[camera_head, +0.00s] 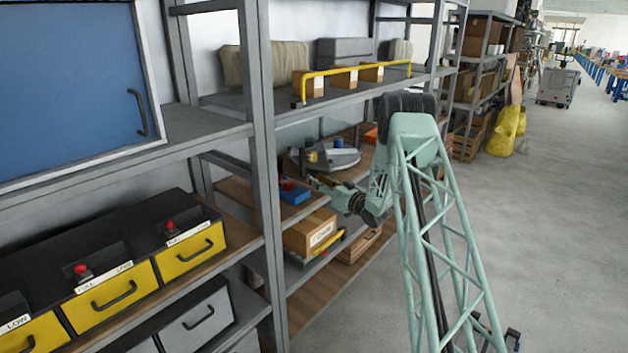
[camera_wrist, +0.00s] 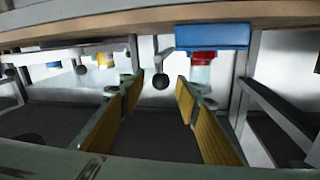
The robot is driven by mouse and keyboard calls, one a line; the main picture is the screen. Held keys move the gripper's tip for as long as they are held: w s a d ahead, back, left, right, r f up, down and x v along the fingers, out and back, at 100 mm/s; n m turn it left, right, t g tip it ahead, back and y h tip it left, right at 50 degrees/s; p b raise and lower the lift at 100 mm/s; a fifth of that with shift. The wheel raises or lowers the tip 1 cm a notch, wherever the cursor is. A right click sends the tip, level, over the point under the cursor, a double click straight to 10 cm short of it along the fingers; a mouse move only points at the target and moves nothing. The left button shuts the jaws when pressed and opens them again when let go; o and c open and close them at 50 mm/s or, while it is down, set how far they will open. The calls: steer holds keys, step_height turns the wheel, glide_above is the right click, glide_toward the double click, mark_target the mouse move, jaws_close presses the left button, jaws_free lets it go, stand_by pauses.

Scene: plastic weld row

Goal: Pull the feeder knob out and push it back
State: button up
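A dark round knob (camera_wrist: 161,81) on a light stem shows in the wrist view, beside a blue block (camera_wrist: 212,37) with a red part (camera_wrist: 203,57). My gripper (camera_wrist: 158,92) is open, with its two yellow-padded fingers on either side of the knob in the picture. I see no clear contact, and the exact depth between knob and fingertips is hard to tell. In the head view my gripper (camera_head: 318,181) reaches into the middle shelf near the blue block (camera_head: 294,194); the knob is not clear there.
Other dark knobs (camera_wrist: 81,69) stand to the left in the wrist view, near a yellow part (camera_wrist: 105,59). A grey shelf post (camera_head: 262,150) stands left of my arm. A cardboard box (camera_head: 310,233) sits below my gripper. The aisle floor (camera_head: 570,200) is clear.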

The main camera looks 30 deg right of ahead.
steer(key=v, duration=0.9)
steer(key=shift+s, duration=0.2)
steer(key=shift+c, duration=0.4)
steer(key=c, duration=0.5)
steer(key=shift+a+r+m+h, duration=0.15)
steer(key=shift+r+m+h, duration=0.15)
steer(key=shift+m, duration=0.4)
jaws_close()
steer(key=s+r+m+h, duration=0.1)
steer(key=s+m+h, duration=0.1)
steer(key=m, duration=0.6)
steer(key=s+a+r+m+g+h+b, duration=0.1)
steer(key=s+m+h, duration=0.2)
steer(key=m, duration=0.6)
steer(key=shift+s+r+m+g+h, duration=0.25)
steer(key=shift+m+g+h, duration=0.05)
steer(key=shift+h, duration=0.4)
